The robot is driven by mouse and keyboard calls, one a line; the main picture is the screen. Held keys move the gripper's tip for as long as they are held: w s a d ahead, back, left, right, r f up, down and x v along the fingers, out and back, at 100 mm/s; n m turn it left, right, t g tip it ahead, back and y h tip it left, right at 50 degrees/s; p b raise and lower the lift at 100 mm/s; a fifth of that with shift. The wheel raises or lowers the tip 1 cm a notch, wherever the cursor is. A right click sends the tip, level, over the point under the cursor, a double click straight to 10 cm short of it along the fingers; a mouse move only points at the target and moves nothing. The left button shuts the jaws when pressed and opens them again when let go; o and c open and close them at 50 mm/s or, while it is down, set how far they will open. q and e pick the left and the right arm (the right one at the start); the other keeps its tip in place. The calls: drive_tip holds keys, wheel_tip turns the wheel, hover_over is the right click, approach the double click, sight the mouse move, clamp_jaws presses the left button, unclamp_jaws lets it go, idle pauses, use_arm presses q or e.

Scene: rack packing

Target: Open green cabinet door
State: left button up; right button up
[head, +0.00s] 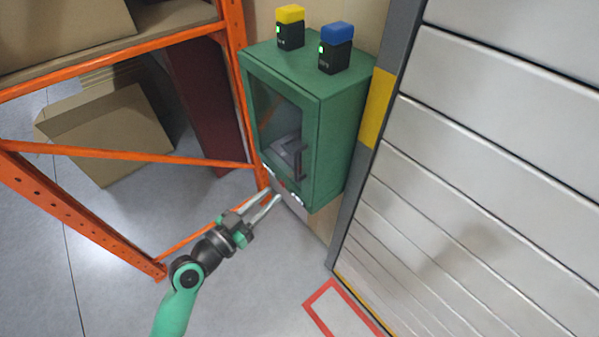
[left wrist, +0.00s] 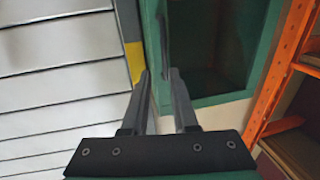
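The green cabinet (head: 343,135) is mounted by the wall, its glazed door (head: 313,150) looking shut. A dark vertical handle (head: 299,160) is on the door's right side in the head view. It shows at the top of the left wrist view (left wrist: 166,35). My left gripper (head: 273,194) is just below the cabinet's lower front in the head view. Its two fingers (left wrist: 161,72) are apart with nothing between them. They point towards the cabinet and look apart from the handle. My right gripper is in neither view.
A yellow-topped device (head: 290,28) and a blue-topped device (head: 335,50) stand on the cabinet. An orange rack (head: 110,152) with a cardboard box (head: 110,135) is to the left. A slatted shutter (head: 480,150) is to the right. Grey floor lies clear in front.

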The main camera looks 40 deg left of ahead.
sight(295, 169)
use_arm(q)
drive_tip(key=w, duration=0.4)
drive_tip(key=w+a, duration=0.1)
drive_tip(key=w, duration=0.6)
drive_tip(key=shift+w+a+p, duration=0.25)
drive_tip(key=shift+w+p, duration=0.15)
clamp_jaws()
idle(0.9)
